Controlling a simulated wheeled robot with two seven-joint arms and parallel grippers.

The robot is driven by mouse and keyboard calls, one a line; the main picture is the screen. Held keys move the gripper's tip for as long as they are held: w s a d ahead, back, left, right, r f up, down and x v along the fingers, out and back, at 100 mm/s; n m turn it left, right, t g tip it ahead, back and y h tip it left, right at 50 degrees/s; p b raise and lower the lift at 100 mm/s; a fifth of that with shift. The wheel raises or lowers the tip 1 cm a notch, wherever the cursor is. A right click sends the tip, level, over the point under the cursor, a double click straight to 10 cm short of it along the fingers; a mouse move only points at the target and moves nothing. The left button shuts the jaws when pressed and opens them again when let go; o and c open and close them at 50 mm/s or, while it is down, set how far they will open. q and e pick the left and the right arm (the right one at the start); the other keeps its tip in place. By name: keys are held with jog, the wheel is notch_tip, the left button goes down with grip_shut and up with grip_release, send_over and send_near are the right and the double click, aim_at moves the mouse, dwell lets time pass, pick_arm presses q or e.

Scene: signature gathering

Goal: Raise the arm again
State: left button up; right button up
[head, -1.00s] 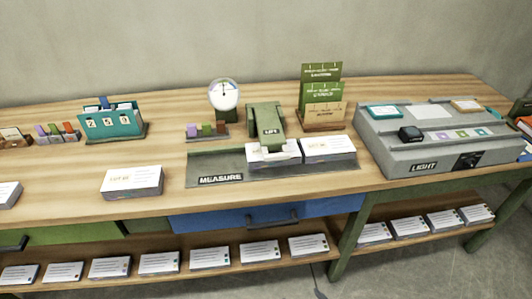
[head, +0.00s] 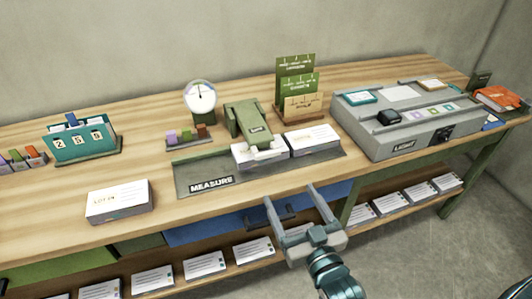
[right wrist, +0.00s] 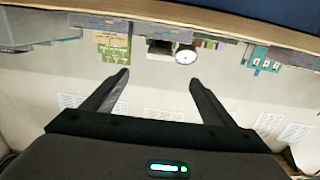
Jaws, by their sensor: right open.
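The green arm (head: 248,120) of the measuring device slopes down toward the front, its pale front end over the left white card stack (head: 258,155). A second card stack (head: 313,140) lies to its right, on the dark tray marked MEASURE (head: 210,184). My right gripper (head: 291,196) is open and empty in front of the table edge, apart from the arm. In the right wrist view its spread fingers (right wrist: 160,78) have nothing between them; the arm (right wrist: 159,48) and dial (right wrist: 186,57) appear beyond. My left gripper is out of view.
A grey LIGHT box (head: 405,125) stands right of the tray, and green card racks (head: 297,85) behind it. A loose card stack (head: 119,201) lies on the left. A blue drawer (head: 215,230) and a lower shelf with several card stacks (head: 253,250) are below.

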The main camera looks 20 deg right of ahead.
aim_at(268, 155)
jog(key=w, duration=0.5)
jog(key=w+p, duration=0.1)
jog(key=w, duration=0.5)
jog(key=w+p, duration=0.1)
jog(key=w, duration=0.4)
jog(key=shift+w+a, duration=0.15)
jog(key=shift+a, duration=0.15)
jog(key=shift+w, duration=0.5)
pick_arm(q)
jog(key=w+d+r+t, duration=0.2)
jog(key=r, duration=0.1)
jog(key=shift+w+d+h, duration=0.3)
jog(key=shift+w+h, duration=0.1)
